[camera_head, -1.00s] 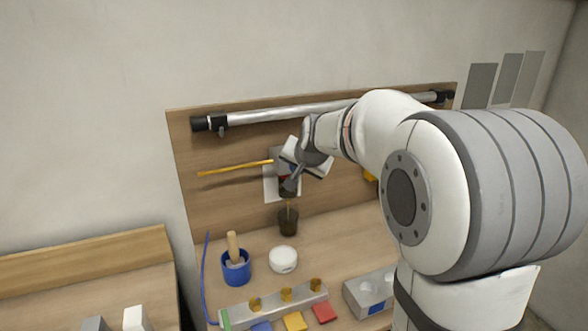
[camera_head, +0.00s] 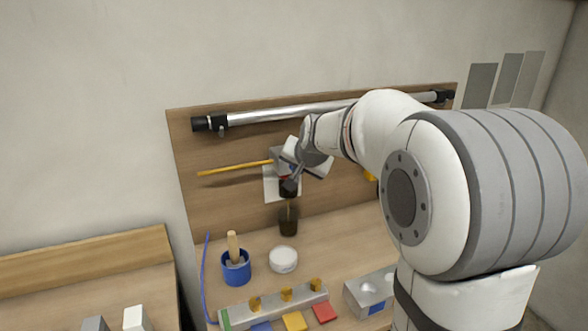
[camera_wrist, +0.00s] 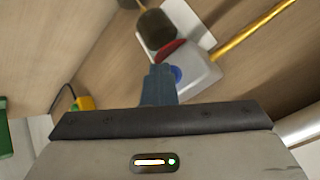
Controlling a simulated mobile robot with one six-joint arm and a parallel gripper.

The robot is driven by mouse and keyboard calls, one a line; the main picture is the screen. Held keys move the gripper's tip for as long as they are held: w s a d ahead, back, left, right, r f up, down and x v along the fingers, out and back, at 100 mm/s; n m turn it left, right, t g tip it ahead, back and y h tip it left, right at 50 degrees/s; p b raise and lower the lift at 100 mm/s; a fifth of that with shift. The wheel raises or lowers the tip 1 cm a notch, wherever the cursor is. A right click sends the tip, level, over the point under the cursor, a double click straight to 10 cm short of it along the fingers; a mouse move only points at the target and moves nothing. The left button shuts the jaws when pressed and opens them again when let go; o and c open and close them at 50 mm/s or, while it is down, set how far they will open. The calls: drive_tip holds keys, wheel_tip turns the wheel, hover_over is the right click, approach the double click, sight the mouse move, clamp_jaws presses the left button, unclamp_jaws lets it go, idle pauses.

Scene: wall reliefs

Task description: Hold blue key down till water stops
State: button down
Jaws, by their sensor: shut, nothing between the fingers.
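A grey wall box (camera_wrist: 190,70) with a round blue key (camera_wrist: 176,74), a red key (camera_wrist: 172,49) and a dark spout (camera_wrist: 157,30) is in the wrist view. My gripper (camera_wrist: 158,72) is shut and empty, its fingertips just beside the blue key; I cannot tell whether they touch it. In the head view my gripper is at the box, which the wrist partly hides. The dark spout (camera_head: 289,187) hangs above a dark cup (camera_head: 288,223), with a thin brownish stream between them.
A yellow rod (camera_head: 233,167) sticks out left of the box. A metal rail (camera_head: 290,112) runs above. On the bench are a blue pot (camera_head: 236,268), a white round tub (camera_head: 283,259) and a grey bar (camera_head: 270,306) with brass knobs. Blue, yellow and red blocks lie in front.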

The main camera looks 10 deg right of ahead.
drive_tip(key=shift+s, duration=0.1)
drive_tip(key=shift+s+d+b, duration=0.15)
drive_tip(key=shift+s+b, duration=0.3)
drive_tip(key=shift+s, duration=0.25)
drive_tip(key=s+b, duration=0.1)
drive_tip(key=s, duration=0.1)
drive_tip(key=s+d+b, duration=0.1)
drive_tip(key=s, duration=0.2)
idle(0.4)
drive_tip(key=s+f+n+g, duration=0.2)
drive_tip(key=s+f, duration=0.2)
drive_tip(key=s, duration=0.5)
drive_tip(key=s+f+n+g, duration=0.2)
drive_tip(key=s+f, duration=0.2)
drive_tip(key=s, duration=0.4)
drive_tip(key=s+f+n+g, duration=0.2)
drive_tip(key=s+f, duration=0.2)
drive_tip(key=s, duration=0.5)
drive_tip(key=shift+s+a+f+h, duration=0.3)
drive_tip(key=shift+s+h, duration=0.05)
drive_tip(key=shift+h, duration=0.05)
